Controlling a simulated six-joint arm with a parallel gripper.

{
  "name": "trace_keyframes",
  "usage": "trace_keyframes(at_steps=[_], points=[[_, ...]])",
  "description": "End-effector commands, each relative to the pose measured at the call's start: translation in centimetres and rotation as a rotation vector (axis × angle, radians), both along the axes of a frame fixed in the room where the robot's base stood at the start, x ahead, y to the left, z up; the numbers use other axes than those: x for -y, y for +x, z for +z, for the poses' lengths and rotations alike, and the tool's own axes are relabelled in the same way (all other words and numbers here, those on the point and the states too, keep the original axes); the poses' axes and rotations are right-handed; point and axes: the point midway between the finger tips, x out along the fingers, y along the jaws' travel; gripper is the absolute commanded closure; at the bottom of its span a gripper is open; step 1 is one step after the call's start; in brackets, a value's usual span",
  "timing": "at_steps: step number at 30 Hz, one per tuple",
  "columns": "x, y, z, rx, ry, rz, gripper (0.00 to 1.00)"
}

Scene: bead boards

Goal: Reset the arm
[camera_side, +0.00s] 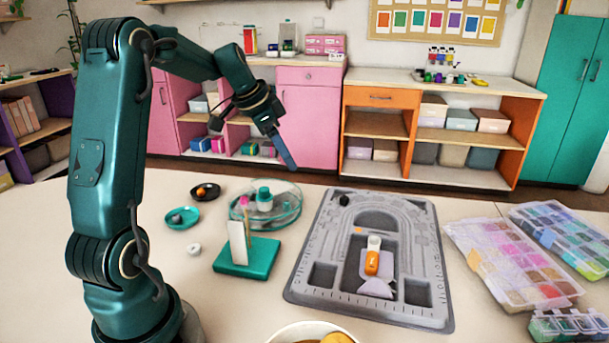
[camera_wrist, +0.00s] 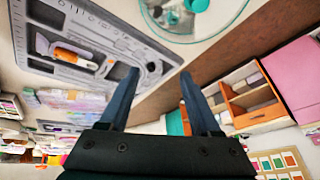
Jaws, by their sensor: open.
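My gripper (camera_side: 284,151) is raised in the air above the far part of the table, well clear of everything. In the wrist view its two blue fingers (camera_wrist: 157,98) stand wide apart with nothing between them. The grey bead board (camera_side: 318,232) lies flat on the table to the right of my arm. An orange-and-white tool (camera_side: 372,256) lies in the board's middle recess, and it also shows in the wrist view (camera_wrist: 75,56). A small black bead-like piece (camera_side: 344,200) sits at the board's far end.
A round clear tray (camera_side: 287,212) with a teal-capped bottle stands left of the board. A teal stand (camera_side: 247,258), two small dishes (camera_side: 183,218) (camera_side: 206,191) and a white ring (camera_side: 194,249) are near my arm. Bead boxes (camera_side: 512,262) lie at right. A bowl (camera_side: 290,334) is at the front edge.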

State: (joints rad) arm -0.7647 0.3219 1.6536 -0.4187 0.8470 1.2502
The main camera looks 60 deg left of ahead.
Motion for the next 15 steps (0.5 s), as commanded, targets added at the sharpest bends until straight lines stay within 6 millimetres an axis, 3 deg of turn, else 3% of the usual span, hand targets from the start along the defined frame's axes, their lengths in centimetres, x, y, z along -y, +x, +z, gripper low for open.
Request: trace_keyframes(at_steps=[1, 6, 12, 15], points=[[2.8, 0.2, 1.6, 0.019, 0.025, -0.056, 0.36], [10.7, -1.4, 4.7, 0.052, 0.054, -0.151, 0.36], [17.9, -6.2, 5.9, 0.082, 0.044, -0.183, 0.36], [20.3, -9.2, 5.7, 0.093, 0.026, -0.172, 0.36]])
